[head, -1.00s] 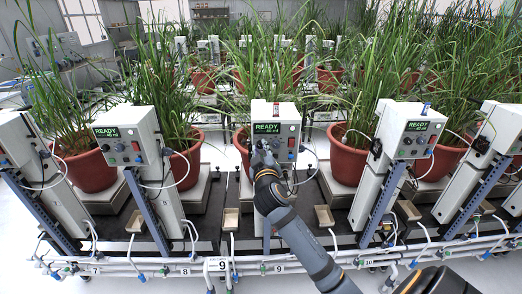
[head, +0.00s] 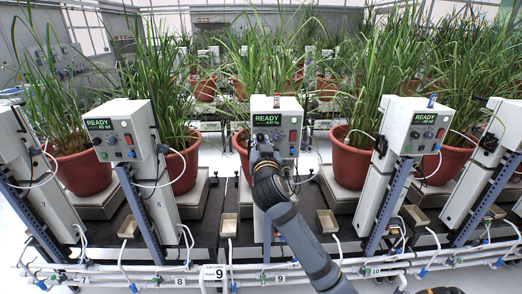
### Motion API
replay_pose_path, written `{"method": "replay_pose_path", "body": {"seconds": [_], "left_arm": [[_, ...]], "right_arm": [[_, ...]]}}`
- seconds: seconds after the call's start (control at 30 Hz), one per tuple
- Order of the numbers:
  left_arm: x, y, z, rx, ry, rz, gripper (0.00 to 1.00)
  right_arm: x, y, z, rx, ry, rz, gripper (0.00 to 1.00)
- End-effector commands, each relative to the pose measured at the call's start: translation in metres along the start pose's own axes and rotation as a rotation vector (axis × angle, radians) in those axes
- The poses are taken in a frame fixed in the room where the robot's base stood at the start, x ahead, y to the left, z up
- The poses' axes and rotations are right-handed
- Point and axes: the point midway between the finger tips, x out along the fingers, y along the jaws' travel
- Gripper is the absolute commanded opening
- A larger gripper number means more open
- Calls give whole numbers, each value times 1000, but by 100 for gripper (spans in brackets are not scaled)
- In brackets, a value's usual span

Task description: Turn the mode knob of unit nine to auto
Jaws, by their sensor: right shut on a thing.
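Unit nine's control box (head: 288,110) stands at the centre, a pale box with a lit green display (head: 267,120) reading READY above a smaller line that looks like a weight in kg. A red switch (head: 293,136) sits at the right of its face. My right gripper (head: 263,145) is up against the lower left of the face, shut on the mode knob. The gripper hides the knob, so its pointer cannot be read. My left gripper is not in view.
Similar control boxes stand to the left (head: 118,128) and right (head: 415,122), both READY. Potted plants stand behind, one in a red pot (head: 350,155). A small tray (head: 327,221) sits right of my forearm.

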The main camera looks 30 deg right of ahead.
Motion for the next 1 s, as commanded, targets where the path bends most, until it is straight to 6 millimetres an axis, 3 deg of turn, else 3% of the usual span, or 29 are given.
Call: {"method": "replay_pose_path", "body": {"seconds": [0.3,0.87,0.9,1.0], "left_arm": [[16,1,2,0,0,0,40],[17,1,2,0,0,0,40],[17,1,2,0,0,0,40],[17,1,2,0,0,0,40]], "right_arm": [[0,0,1,124,7,5,0],[0,0,-1,151,9,6,0],[0,0,-1,151,9,6,26],[0,0,-1,151,9,6,39]]}}
